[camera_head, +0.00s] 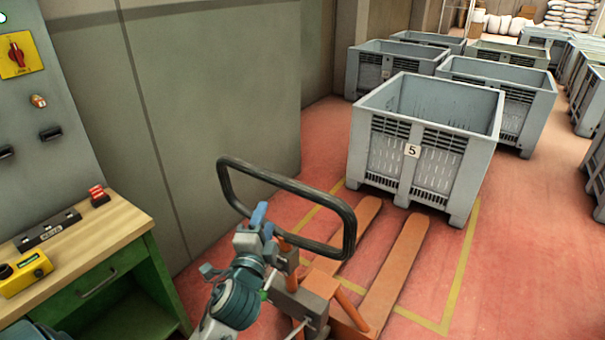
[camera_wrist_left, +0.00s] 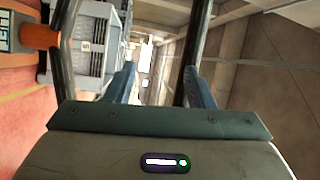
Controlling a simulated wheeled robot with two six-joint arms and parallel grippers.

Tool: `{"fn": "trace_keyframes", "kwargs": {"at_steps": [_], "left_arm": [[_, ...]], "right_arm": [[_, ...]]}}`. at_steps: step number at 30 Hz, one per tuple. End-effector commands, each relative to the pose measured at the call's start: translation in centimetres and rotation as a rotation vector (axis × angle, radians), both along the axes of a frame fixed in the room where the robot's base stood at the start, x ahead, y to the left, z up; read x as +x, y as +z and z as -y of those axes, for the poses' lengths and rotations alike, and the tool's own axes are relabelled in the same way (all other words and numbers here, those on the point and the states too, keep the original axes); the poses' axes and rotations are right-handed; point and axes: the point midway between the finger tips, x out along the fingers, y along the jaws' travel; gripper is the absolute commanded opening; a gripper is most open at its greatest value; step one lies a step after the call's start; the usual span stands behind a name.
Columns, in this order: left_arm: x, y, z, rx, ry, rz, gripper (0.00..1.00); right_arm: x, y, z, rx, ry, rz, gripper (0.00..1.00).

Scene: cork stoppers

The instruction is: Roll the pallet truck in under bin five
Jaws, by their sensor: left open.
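Bin five (camera_head: 385,155) is a grey slatted crate on feet, with a "5" label on its front. The orange pallet truck (camera_head: 395,265) stands before it, its forks pointing at the bin and their tips close to its front bottom edge. I cannot tell whether the tips reach under. The truck's black loop handle (camera_head: 290,182) rises toward me. My left gripper (camera_head: 262,216) is open at the handle's near bar. My right gripper is out of view.
Yellow floor lines (camera_head: 458,280) frame the bin's place. More grey bins (camera_head: 500,90) stand behind and to the right. A grey-green wall (camera_head: 215,90) is close on the left, with a green workbench (camera_head: 105,282) at lower left. Red floor lies clear at right.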

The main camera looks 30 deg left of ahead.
Motion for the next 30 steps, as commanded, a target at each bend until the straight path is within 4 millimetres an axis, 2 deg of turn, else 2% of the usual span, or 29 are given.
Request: {"fn": "trace_keyframes", "kwargs": {"at_steps": [1,3,6,11,21,25,30], "left_arm": [[-0.2,2.1,0.2,0.045,-0.001,0.035,0.49],[-0.4,3.7,0.3,0.086,0.001,0.063,0.49],[0.0,4.5,0.2,0.107,0.002,0.076,0.49],[2.2,5.1,-0.6,0.108,0.002,0.074,0.49],[7.9,6.0,-2.5,0.103,0.002,0.072,0.49],[9.1,6.0,-2.8,0.104,0.001,0.071,0.49],[9.5,6.0,-3.0,0.102,0.000,0.072,0.49]], "right_arm": [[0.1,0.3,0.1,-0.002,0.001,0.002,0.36],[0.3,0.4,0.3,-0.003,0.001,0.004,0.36],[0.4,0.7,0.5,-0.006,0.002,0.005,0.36],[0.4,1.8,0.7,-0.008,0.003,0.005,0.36],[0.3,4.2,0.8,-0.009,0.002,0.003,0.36],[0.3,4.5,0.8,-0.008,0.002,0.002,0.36],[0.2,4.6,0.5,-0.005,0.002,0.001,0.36]]}}
